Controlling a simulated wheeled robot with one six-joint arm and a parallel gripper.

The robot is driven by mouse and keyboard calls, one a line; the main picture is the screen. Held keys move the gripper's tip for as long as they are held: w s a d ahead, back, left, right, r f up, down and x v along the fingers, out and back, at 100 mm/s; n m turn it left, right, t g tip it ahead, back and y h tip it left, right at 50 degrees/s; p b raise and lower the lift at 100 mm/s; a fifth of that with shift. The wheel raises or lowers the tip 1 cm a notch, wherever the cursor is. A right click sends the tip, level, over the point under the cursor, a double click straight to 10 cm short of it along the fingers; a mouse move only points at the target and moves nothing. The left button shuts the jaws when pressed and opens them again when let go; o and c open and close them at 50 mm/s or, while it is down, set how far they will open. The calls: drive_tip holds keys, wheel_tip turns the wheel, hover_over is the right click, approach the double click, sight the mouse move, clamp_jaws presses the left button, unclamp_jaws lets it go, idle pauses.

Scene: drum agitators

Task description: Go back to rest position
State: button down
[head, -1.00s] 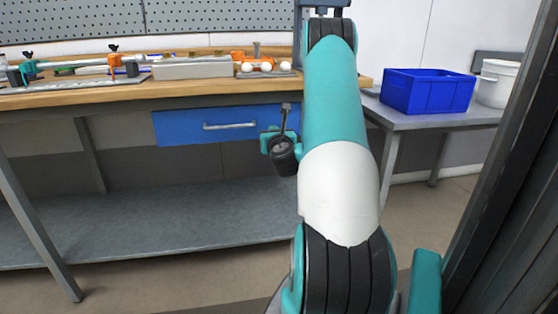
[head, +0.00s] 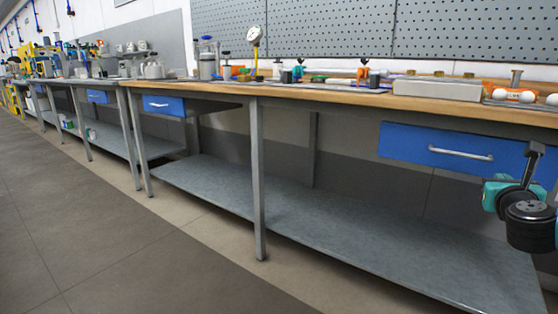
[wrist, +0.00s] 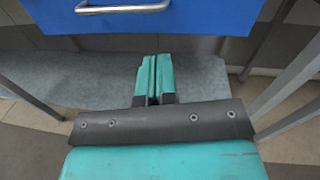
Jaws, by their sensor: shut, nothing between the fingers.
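My gripper (wrist: 155,78) shows in the wrist view with its two teal fingers together and nothing between them. It is in front of the workbench, below the blue drawer (wrist: 190,18) with its silver handle, and above the grey lower shelf (wrist: 95,85). In the head view, part of my wrist shows at the right edge in front of the bench, near the same blue drawer (head: 400,142). The rest of my arm is outside the head view.
The long wooden workbench (head: 420,104) runs across the head view with tools, a dial gauge (head: 254,38) and a grey block (head: 437,90) on it. Bench legs (head: 257,180) stand below. The floor (head: 90,230) at the left is clear.

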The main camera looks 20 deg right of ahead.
drive_tip(key=w+a+r+n+t+y, duration=0.1)
drive_tip(key=w+a+n+y, duration=0.25)
drive_tip(key=a+n, duration=0.2)
drive_tip(key=w+a+n+t+y, duration=0.2)
drive_tip(key=a+n+y, duration=0.2)
drive_tip(key=a+n, duration=0.15)
drive_tip(key=w+a+r+n+t+y, duration=0.1)
drive_tip(key=w+a+n+y, duration=0.25)
drive_tip(key=a, duration=0.35)
drive_tip(key=a+n+g+y, duration=0.3)
drive_tip(key=a+n+y, duration=0.4)
drive_tip(key=a+n, duration=0.5)
drive_tip(key=s+a+f+n+g+y, duration=0.25)
drive_tip(key=s+a+n+g, duration=0.55)
drive_tip(key=s+a+n, duration=0.45)
drive_tip(key=s+a+f+n+g+h, duration=0.1)
drive_tip(key=s+a+n+g+h, duration=0.3)
drive_tip(key=s+n, duration=0.6)
wheel_tip(320, 180, up, 35)
drive_tip(key=s+n+g+p, duration=0.1)
drive_tip(key=g+p, duration=0.1)
drive_tip(key=p, duration=3.3)
drive_tip(key=shift+r, duration=0.15)
